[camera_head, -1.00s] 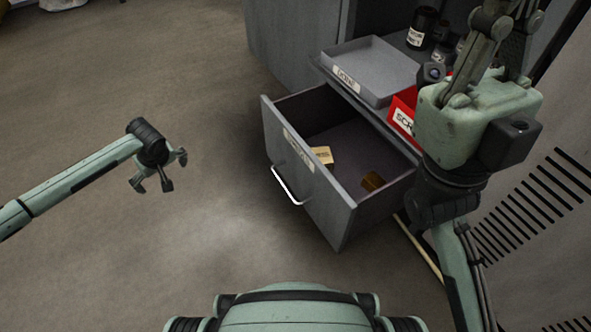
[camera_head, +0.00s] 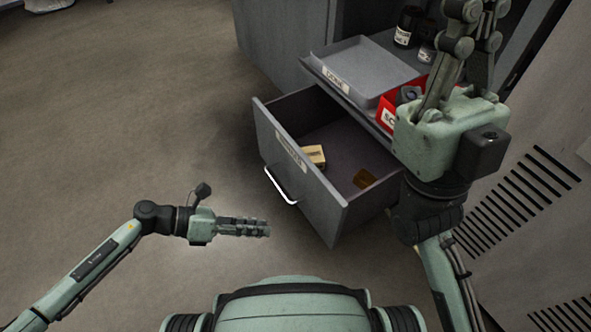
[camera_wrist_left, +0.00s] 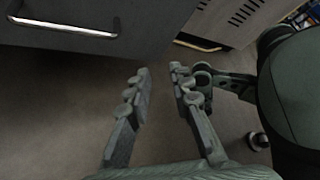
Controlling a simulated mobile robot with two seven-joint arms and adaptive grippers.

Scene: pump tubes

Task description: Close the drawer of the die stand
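The grey drawer (camera_head: 335,212) of the die stand (camera_head: 285,45) is pulled well out. Its labelled front faces left, with a pale bar handle (camera_head: 281,186) on it.
A grey tray (camera_head: 362,68) and a red bin (camera_head: 387,113) sit on the shelf above the drawer, with dark labelled jars (camera_head: 406,27) behind. A slotted panel (camera_head: 515,195) stands at right. The floor (camera_head: 120,120) at left is open.

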